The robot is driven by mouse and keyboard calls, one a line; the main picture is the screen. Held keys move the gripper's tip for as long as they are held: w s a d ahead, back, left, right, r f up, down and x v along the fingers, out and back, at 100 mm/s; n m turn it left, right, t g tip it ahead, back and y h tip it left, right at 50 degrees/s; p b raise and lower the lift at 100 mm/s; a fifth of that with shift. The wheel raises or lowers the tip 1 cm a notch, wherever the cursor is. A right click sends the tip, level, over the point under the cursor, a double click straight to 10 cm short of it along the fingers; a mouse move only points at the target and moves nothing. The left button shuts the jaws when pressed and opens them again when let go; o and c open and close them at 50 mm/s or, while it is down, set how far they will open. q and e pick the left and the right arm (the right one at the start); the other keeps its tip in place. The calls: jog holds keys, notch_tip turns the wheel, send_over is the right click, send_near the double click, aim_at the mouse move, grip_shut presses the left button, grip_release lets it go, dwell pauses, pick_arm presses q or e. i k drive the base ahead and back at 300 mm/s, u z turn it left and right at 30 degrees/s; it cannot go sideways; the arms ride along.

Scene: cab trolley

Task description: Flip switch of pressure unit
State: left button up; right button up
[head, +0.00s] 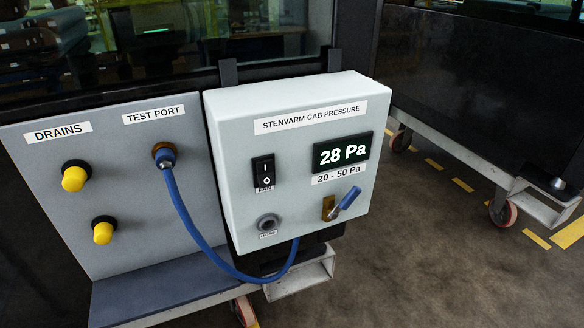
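The pressure unit (290,165) is a light grey box labelled "STENVARM CAB PRESSURE", hung by dark hooks in the middle of the head view. Its black rocker switch (263,171) sits at the left of the front face, marked I above and O below. Which side is pressed in is too small to tell. The lit display (342,152) reads 28 Pa, above a "20 - 50 Pa" label. A blue-handled valve (343,203) is at the lower right, its handle slanting up to the right. Neither gripper is in view.
A grey panel (110,220) at the left has two yellow-capped drains (75,178) and a test port (164,156). A blue hose (190,217) runs from the test port to under the unit. A wheeled trolley frame (480,170) stands at the right. The floor between is clear.

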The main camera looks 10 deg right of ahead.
aim_at(265, 168)
jog(key=k, duration=0.5)
jog(key=u, duration=1.35)
jog(key=i, duration=0.75)
jog(key=z, duration=1.65)
